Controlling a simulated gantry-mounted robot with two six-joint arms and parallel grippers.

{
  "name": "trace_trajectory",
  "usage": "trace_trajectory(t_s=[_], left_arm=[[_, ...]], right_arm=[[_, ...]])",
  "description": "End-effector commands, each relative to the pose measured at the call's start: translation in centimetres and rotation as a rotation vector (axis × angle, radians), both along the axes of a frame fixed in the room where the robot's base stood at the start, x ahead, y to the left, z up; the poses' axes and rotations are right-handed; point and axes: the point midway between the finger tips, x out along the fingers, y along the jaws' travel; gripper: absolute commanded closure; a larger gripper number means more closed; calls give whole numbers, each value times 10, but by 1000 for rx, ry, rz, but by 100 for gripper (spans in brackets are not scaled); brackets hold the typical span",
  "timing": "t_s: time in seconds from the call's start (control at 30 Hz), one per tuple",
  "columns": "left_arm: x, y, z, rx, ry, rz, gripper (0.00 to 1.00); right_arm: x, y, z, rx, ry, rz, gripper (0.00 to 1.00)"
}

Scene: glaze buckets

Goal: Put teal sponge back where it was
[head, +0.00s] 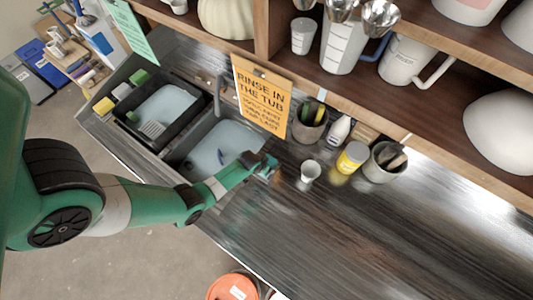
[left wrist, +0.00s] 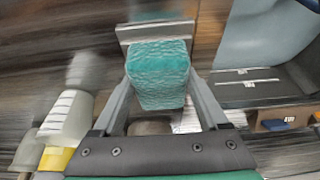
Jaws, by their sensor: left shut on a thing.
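The teal sponge (left wrist: 158,75) is a bumpy block held between the two fingers of my left gripper (left wrist: 160,98) in the left wrist view. A grey flat piece shows behind it. In the head view my left gripper (head: 265,166) is over the counter by the right edge of the sink basin (head: 205,157), and only a little teal shows at its tip. The left wrist view is motion-blurred, and what lies under the sponge is hidden. My right gripper is not in view.
A white cup (head: 310,171), a yellow-labelled jar (head: 352,158) and grey pots (head: 384,163) stand right of the gripper. An orange sign (head: 262,95) hangs behind the basin. A black tub (head: 190,122) is at left, with green and yellow sponges (head: 104,106) beside it. The right counter is clear.

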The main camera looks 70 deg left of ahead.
Motion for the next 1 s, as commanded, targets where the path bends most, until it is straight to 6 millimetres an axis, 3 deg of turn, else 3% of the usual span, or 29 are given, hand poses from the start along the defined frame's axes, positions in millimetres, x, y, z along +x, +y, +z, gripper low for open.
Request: trace_trajectory(t_s=[0.27, 0.3, 0.4, 0.73, 0.87, 1.0], left_arm=[[0, 0, -2, 1, -1, 0, 68], [0, 0, -1, 1, -1, 0, 20], [0, 0, -1, 1, -1, 0, 2], [0, 0, 7, 1, -1, 0, 0], [-7, -5, 29, 1, -1, -1, 0], [-15, -11, 57, 0, 0, 0, 0]], right_arm=[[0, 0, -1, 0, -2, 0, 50], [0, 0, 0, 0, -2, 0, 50], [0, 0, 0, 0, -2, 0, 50], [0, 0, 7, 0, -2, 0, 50], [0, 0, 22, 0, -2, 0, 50], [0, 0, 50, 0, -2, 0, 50]])
